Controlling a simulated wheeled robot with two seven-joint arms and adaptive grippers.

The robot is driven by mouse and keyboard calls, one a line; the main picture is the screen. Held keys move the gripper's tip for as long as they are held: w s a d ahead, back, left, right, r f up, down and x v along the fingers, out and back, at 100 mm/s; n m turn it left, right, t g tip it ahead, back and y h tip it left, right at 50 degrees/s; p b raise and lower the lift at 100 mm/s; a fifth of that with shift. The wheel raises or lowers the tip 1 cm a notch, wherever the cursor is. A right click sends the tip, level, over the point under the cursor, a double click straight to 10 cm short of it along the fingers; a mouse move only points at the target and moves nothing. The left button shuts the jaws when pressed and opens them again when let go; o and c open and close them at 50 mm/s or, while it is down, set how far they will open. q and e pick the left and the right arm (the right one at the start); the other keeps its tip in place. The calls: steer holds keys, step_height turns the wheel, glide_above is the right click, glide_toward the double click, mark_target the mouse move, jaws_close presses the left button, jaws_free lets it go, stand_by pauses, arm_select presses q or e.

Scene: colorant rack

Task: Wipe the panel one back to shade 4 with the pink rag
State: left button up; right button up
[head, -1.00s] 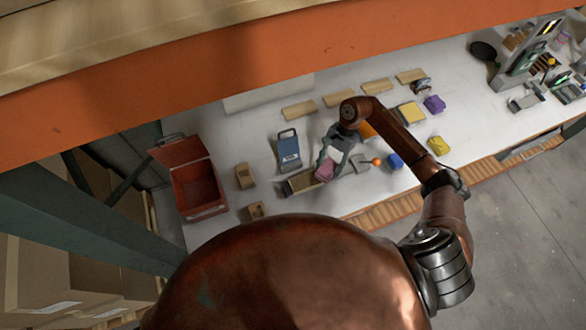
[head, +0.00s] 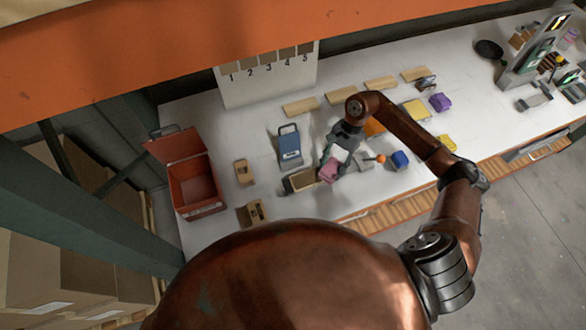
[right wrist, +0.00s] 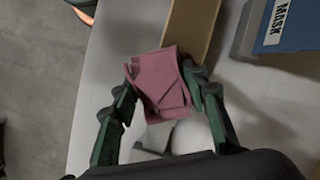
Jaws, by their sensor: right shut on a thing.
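The pink rag (head: 328,172) is pinched between the fingers of my right gripper (head: 333,158). The right wrist view shows the folded rag (right wrist: 162,84) between both fingertips (right wrist: 160,82). The brown panel (head: 301,180) lies on the bench just left of the rag; in the right wrist view the panel (right wrist: 192,28) runs up from behind it. The rag overlaps the panel's near end there; I cannot tell if they touch. A shade card (head: 262,88) numbered 1 to 5, with brown swatches, stands at the back. My left gripper is out of view.
A blue box marked MASK (head: 290,148) stands behind the panel. An open red toolbox (head: 194,186) is at the left. A grey item with an orange knob (head: 364,161) and a blue block (head: 400,159) lie right of the rag. An orange beam (head: 180,50) crosses above.

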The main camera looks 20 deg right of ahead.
steer(key=r, duration=0.1)
steer(key=w+r, duration=0.1)
steer(key=shift+w+r, duration=0.15)
steer(key=shift+r, duration=0.2)
steer(key=shift+w+r, duration=0.1)
steer(key=shift+w, duration=0.15)
steer(key=r, duration=0.1)
steer(key=r+p, duration=0.1)
steer(key=shift+s+r, duration=0.3)
steer(key=shift+s, duration=0.1)
steer(key=shift+w+r, duration=0.25)
steer(key=shift+r, duration=0.65)
steer(key=shift+s+r, duration=0.15)
steer(key=shift+r, duration=0.25)
